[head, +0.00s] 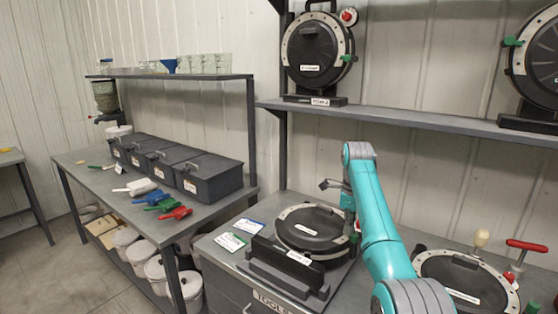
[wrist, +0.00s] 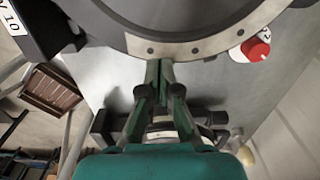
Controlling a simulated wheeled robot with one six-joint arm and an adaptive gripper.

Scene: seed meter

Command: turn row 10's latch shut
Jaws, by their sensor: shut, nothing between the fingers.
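The row 10 meter (head: 310,228) is a round black drum with a pale bolted rim, lying face up on the bench. In the wrist view its rim (wrist: 195,47) spans the top, with a label ending in 10 (wrist: 12,20) on its black stand. Its green latch (head: 355,238) shows as a small piece beside the rim, partly hidden by my arm. My gripper (wrist: 159,72) is shut and empty, its fingertips together at the rim's outer edge. The fingers cover the latch area in the wrist view, so contact and the latch's angle cannot be told.
A red-and-white knob (wrist: 258,48) sits by the rim, right of my fingers. Another meter with a cream knob (head: 481,239) and red handle stands at the right. A shelf (head: 420,122) with two upright meters hangs above. Cards (head: 231,242) lie left of the row 10 meter.

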